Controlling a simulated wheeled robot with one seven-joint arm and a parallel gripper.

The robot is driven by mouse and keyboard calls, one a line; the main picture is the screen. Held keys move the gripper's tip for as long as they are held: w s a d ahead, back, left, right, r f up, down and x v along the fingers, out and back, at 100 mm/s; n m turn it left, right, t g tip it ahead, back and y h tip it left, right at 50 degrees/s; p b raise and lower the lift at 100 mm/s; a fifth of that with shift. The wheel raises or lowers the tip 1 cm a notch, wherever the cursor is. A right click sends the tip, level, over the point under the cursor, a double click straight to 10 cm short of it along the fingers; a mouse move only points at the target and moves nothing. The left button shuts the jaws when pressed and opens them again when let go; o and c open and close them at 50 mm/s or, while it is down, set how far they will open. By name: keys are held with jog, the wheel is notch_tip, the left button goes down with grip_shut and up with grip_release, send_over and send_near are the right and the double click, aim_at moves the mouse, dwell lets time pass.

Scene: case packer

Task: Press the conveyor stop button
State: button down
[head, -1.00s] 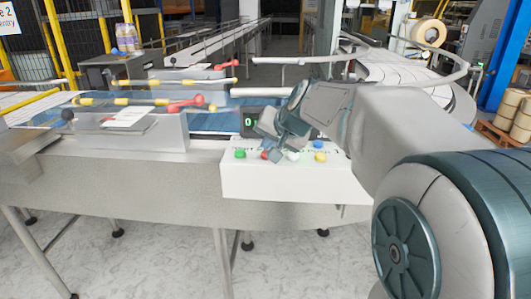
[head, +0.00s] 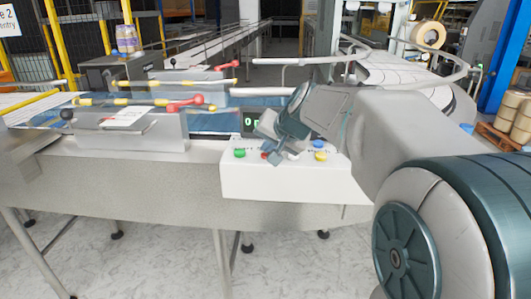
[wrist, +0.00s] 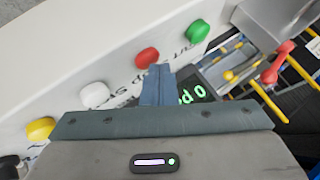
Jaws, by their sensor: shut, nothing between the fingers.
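A white control panel (head: 290,185) carries a row of coloured buttons. The red button (wrist: 147,57) sits between the green button (wrist: 197,31) and the white button (wrist: 95,94) in the wrist view. In the head view the red button (head: 264,155) is partly covered by my gripper (head: 273,159). My gripper (wrist: 160,68) is shut and empty. In the wrist view its tips are beside the red button, overlapping its right edge. I cannot tell whether they touch it. The printed labels are partly hidden and hard to read.
A yellow button (wrist: 40,128) lies farther along the row, and a blue button (head: 318,144) shows in the head view. A green-lit display (head: 250,122) stands behind the panel. Red-ended yellow rods (head: 185,103) and a metal guard (head: 130,138) are to the left.

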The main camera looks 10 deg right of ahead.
jog(key=shift+r+p, duration=0.65)
jog(key=shift+r, duration=0.3)
jog(key=shift+r, duration=0.1)
notch_tip(320, 180, up, 5)
jog(key=p, duration=0.3)
jog(key=shift+p, duration=0.35)
jog(key=s+f+n+g+h, duration=0.1)
jog(key=s+f+g, duration=0.1)
jog(key=s+f, duration=0.3)
jog(key=s+f+n+g, duration=0.1)
jog(key=s+f, duration=0.5)
jog(key=s, duration=0.6)
jog(key=s+f+n+g+h, duration=0.1)
jog(key=s+f+n+g, duration=0.1)
jog(key=s+f, duration=0.3)
jog(key=s+n, duration=0.1)
jog(key=s, duration=0.2)
jog(key=shift+s+a+f+g+h, duration=0.2)
jog(key=shift+s+a+g+h, duration=0.1)
jog(key=shift+a, duration=0.1)
